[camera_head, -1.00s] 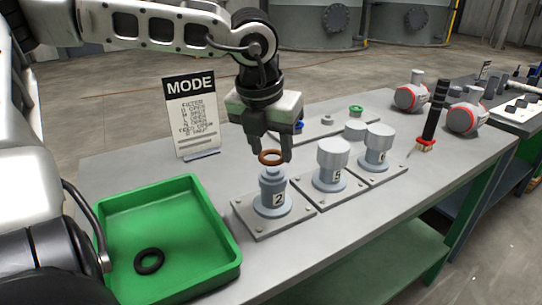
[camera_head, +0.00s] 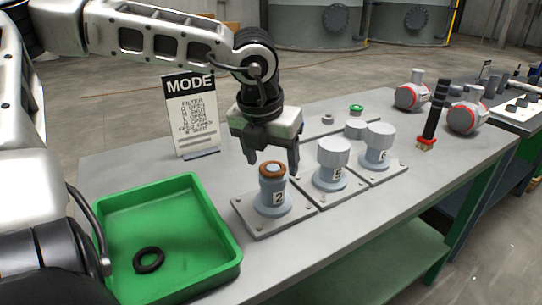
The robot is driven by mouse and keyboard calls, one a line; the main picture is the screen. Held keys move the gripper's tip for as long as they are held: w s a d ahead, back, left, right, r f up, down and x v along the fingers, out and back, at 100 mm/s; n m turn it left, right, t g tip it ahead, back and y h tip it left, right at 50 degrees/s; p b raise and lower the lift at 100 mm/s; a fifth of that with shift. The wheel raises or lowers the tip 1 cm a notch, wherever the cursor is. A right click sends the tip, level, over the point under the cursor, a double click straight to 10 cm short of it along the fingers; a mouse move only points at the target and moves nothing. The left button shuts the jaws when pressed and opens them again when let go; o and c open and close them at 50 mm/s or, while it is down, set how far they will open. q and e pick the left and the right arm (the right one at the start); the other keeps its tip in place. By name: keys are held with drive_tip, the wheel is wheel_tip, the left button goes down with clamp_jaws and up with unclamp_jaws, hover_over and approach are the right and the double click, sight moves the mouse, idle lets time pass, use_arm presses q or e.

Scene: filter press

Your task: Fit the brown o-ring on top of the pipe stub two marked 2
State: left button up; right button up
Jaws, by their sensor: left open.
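The brown o-ring (camera_head: 272,169) sits around the top of the pipe stub marked 2 (camera_head: 271,194), looking level. The stub stands upright on a square base plate. My left gripper (camera_head: 272,161) is open, with its fingers apart just above and behind the o-ring; it holds nothing. Whether a finger touches the ring cannot be told. My right gripper is not in view.
Two capped stubs (camera_head: 333,160) and (camera_head: 378,145) stand to the right of stub 2. A green tray (camera_head: 222,225) with a black o-ring (camera_head: 149,260) is at the left. A MODE sign (camera_head: 191,115) stands behind. A black-handled brush (camera_head: 434,112) and red-ringed fittings (camera_head: 410,95) are farther right.

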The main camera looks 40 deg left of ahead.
use_arm(q)
drive_tip(key=v, duration=1.2)
